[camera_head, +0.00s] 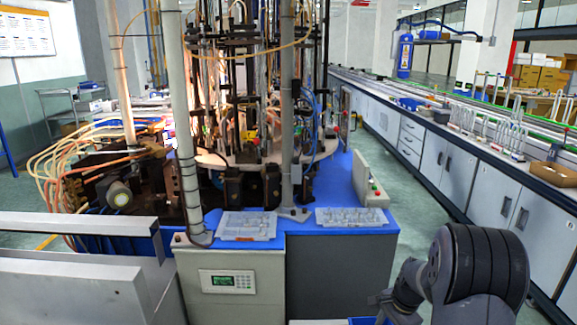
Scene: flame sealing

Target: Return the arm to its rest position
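My arm shows at the lower right, with a thick dark grey rounded joint in front of the grey floor. A smaller grey part at its left, near the bottom edge, looks like my gripper (388,303). Its fingers are too small and partly cut off, so I cannot tell whether it is open or shut. No held object shows there. The arm is apart from the blue-topped machine table (345,180) and stands to the right of its front cabinet.
Two clear trays, left (246,238) and right (352,224), lie on the table's front edge. The flame-sealing machine (250,110) with posts and hoses stands behind. A long workbench (445,160) runs along the right. Floor between machine and bench is free.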

